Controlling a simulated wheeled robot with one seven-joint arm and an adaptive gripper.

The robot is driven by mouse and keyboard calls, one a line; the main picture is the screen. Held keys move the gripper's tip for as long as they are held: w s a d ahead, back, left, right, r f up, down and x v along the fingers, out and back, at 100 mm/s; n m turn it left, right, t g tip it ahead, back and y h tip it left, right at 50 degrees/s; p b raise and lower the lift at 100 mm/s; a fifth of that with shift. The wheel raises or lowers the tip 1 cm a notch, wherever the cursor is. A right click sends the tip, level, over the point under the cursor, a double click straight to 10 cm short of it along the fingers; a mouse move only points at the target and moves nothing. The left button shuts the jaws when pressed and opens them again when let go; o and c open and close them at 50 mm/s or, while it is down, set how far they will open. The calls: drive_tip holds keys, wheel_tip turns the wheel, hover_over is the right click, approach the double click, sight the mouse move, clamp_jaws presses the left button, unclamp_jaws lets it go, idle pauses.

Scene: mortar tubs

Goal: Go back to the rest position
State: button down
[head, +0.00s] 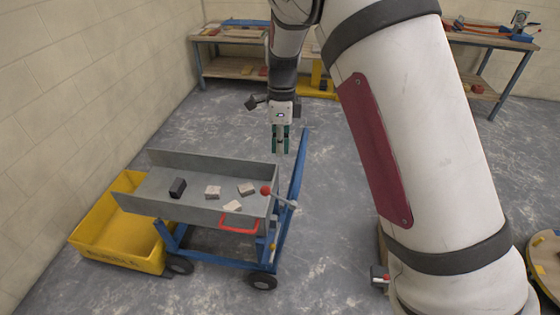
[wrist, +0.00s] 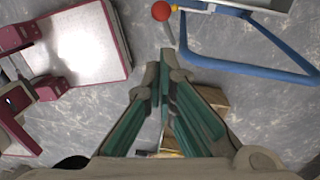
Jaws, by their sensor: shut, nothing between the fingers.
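My gripper (head: 280,147) hangs pointing down in the head view, above the floor at the right end of a grey tray on a blue cart. Its green-padded fingers are shut with nothing between them. In the wrist view the fingers (wrist: 164,72) come together at their tips over grey floor. My large white arm fills the right of the head view.
The grey tray (head: 150,198) holds a dark block (head: 178,187) and several pale ones (head: 246,189). A red-knobbed lever (head: 266,190) and blue frame (head: 297,175) stand near my gripper. A yellow tub (head: 90,244) is at left. Benches (head: 225,68) line the back wall.

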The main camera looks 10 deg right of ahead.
drive_tip(key=shift+r, duration=0.55)
drive_tip(key=shift+r, duration=0.1)
drive_tip(key=s+d+r+n+t, duration=0.1)
drive_tip(key=s+d+r+n, duration=0.15)
drive_tip(key=s+r, duration=0.25)
drive_tip(key=s+d+r+n+t+y, duration=0.1)
drive_tip(key=s+d+r+n, duration=0.1)
drive_tip(key=s+r+n, duration=0.25)
drive_tip(key=s+d+r+n+t, duration=0.1)
drive_tip(key=s+d+r+n, duration=0.1)
drive_tip(key=s+r+n, duration=0.3)
drive_tip(key=s+d+r+n+t, duration=0.1)
drive_tip(key=s+n, duration=0.3)
drive_tip(key=s, duration=0.4)
drive_tip(key=s+d+r+n+t+h, duration=0.1)
drive_tip(key=s+d+r+n+t, duration=0.1)
drive_tip(key=s, duration=0.6)
drive_tip(key=shift+d+n+h, duration=0.3)
drive_tip(key=shift+d+n, duration=0.4)
drive_tip(key=shift+n, duration=0.5)
